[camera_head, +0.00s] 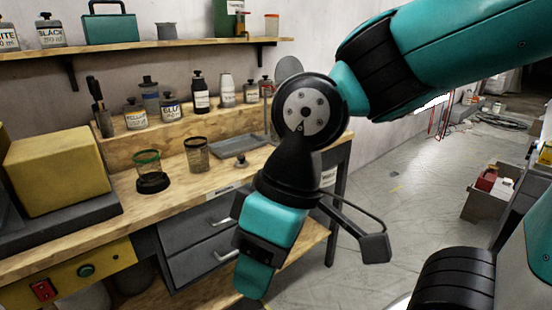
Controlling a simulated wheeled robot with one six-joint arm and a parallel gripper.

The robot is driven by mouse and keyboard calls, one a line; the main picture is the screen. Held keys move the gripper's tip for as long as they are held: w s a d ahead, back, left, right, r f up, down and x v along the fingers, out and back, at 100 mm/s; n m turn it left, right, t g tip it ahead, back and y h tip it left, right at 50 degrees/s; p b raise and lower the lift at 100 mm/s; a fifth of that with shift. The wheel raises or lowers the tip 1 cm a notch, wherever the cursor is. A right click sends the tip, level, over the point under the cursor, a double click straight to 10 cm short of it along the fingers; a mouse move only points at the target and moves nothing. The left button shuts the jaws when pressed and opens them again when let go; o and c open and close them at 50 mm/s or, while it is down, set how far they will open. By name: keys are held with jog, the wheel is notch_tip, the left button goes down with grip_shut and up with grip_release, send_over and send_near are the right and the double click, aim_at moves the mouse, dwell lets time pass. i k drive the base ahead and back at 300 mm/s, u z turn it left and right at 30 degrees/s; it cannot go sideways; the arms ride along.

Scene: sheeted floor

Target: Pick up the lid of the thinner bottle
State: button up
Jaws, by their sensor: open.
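Several small labelled bottles stand on the raised wooden step at the back of the workbench. One is a tall bottle with a black cap and a white label (200,93). A grey bottle (227,90) stands just right of it, and a dark-blue-topped bottle (150,94) stands to its left. The labels are too small to tell which is the thinner. A small dark knob-like piece (240,160) is on the bench top; I cannot tell if it is a lid. My gripper (256,268) is open, pointing down in front of the bench, apart from the bottles. Its fingertips are not clear.
A green-rimmed jar (149,170) and a dark-rimmed jar (197,155) stand on the bench (195,196). A grey tray (237,146) lies behind. A large yellow box (57,168) fills the left end. A shelf (150,44) hangs above. Open floor lies right.

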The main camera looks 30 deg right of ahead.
aim_at(242, 162)
jog(key=z, duration=0.4)
jog(key=i, duration=1)
